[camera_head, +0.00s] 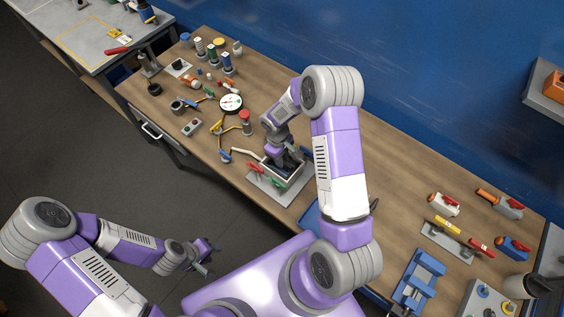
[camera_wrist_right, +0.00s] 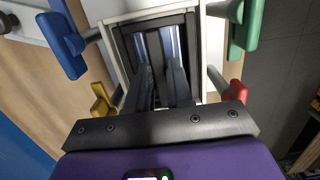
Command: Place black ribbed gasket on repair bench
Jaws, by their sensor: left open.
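A pale open-topped box (camera_head: 292,183) stands on a grey base plate on the wooden bench, and its rim also shows in the right wrist view (camera_wrist_right: 107,38). A black frame (camera_wrist_right: 122,44) lines its opening around bluish-grey slats (camera_wrist_right: 163,42); it may be the black ribbed gasket, but I cannot make out ribs. My right gripper (camera_head: 285,163) reaches down into the box, its two dark fingers (camera_wrist_right: 164,78) a small gap apart over the slats. Whether they touch anything is unclear. My left gripper (camera_head: 206,259) is open and empty, off the bench's front edge.
Coloured clamp handles, blue (camera_wrist_right: 62,45), green (camera_wrist_right: 254,25), yellow (camera_wrist_right: 103,100) and red (camera_wrist_right: 236,91), surround the box. The wooden bench (camera_head: 385,225) has bare room right of the box. A grey table (camera_head: 85,30) with yellow outlines stands at upper left.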

